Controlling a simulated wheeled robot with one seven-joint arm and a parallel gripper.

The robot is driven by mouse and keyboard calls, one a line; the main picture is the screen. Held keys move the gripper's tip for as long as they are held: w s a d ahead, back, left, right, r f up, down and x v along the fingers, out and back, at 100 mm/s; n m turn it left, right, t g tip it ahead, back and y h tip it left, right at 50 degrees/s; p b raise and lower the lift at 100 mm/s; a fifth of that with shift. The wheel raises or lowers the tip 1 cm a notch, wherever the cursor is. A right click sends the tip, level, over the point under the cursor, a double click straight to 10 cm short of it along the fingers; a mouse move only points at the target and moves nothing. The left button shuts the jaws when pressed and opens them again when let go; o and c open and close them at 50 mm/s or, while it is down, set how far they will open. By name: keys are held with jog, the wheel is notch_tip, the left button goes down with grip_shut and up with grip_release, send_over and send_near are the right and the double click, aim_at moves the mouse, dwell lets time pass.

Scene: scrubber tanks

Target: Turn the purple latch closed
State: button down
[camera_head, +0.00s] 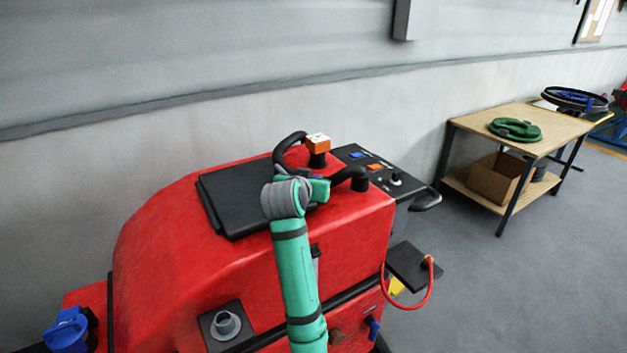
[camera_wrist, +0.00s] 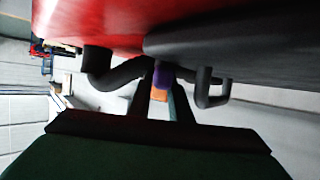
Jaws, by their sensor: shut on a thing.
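The purple latch (camera_wrist: 162,76) shows in the wrist view as a small purple block under the red machine body. My gripper (camera_wrist: 161,95) has its two dark fingers on either side of it and is shut on it. In the head view my gripper (camera_head: 318,189) is over the top of the red scrubber machine (camera_head: 170,240), beside the black lid (camera_head: 240,195). My own arm and wrist hide most of the latch there, so its angle cannot be told.
A black control panel (camera_head: 385,172) is to the right. A wooden table (camera_head: 470,122) with a coiled green hose (camera_head: 515,129) stands farther right. Open floor lies between.

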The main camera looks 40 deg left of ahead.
jog(key=shift+s+a+f, duration=0.1)
dwell(0.3)
jog(key=c, duration=1.6)
grip_release()
